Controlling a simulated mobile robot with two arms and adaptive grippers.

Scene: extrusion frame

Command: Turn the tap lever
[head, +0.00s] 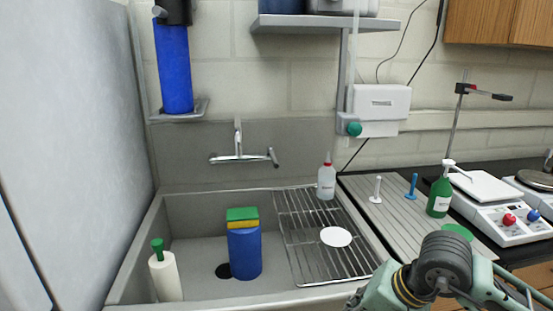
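The chrome tap (240,156) is on the grey splashback above the sink, near the middle of the head view. It has a horizontal body, an upright part (238,136) at its middle and a knob-like end (274,157) at the right. I cannot tell for sure which part is the lever. Nothing touches the tap. Part of my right arm shows at the lower right, well below and to the right of the tap; no fingers of its gripper can be made out. My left gripper is out of view.
The sink (195,249) holds a blue cylinder (245,254) topped by a sponge (242,218), and a white bottle (165,276). A wire rack (309,268) bears a wash bottle (326,181) and white disc (336,237). A blue column (174,68) stands upper left. Space before the tap is clear.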

